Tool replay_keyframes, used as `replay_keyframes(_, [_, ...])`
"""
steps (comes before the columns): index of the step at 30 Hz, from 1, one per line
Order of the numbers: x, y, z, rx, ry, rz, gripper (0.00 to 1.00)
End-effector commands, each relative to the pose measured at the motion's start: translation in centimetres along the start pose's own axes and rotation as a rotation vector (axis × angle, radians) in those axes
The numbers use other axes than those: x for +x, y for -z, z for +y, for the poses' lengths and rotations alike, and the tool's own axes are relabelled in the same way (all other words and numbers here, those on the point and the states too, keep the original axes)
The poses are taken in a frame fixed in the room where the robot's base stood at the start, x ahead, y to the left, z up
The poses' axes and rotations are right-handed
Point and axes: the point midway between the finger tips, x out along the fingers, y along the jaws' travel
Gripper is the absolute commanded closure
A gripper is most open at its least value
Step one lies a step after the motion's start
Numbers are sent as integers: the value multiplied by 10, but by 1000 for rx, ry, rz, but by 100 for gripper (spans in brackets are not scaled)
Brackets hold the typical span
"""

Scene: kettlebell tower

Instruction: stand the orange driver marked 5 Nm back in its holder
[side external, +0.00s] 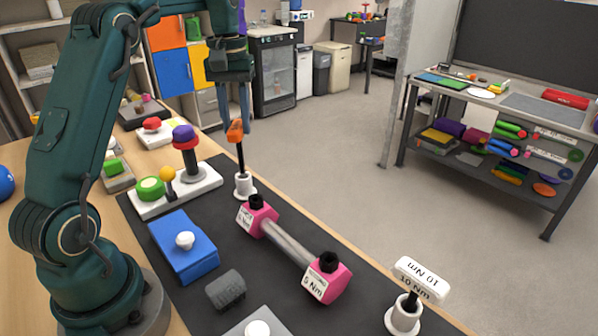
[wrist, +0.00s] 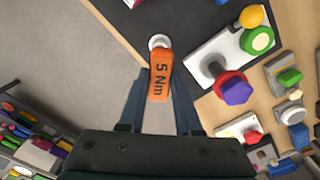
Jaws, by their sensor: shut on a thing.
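The orange driver marked 5 Nm (side external: 235,132) hangs handle up from my gripper (side external: 238,120), its dark shaft reaching down to the white holder (side external: 243,187). The shaft tip appears at or in the holder's mouth; how deep it sits I cannot tell. The driver looks slightly tilted.
A white 10 Nm driver (side external: 422,279) stands in another holder (side external: 403,318) at front right. A pink-ended bar (side external: 288,244) lies nearby on the dark mat. A white base (side external: 205,190) with purple, yellow and green knobs stands left of the orange driver's holder. The table edge is close on the right.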

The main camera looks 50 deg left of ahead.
Motion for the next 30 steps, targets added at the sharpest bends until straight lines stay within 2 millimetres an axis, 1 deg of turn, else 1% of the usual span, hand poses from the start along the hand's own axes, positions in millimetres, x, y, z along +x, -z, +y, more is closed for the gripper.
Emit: replay_keyframes(30, [39, 0, 0, 0, 0, 0, 100])
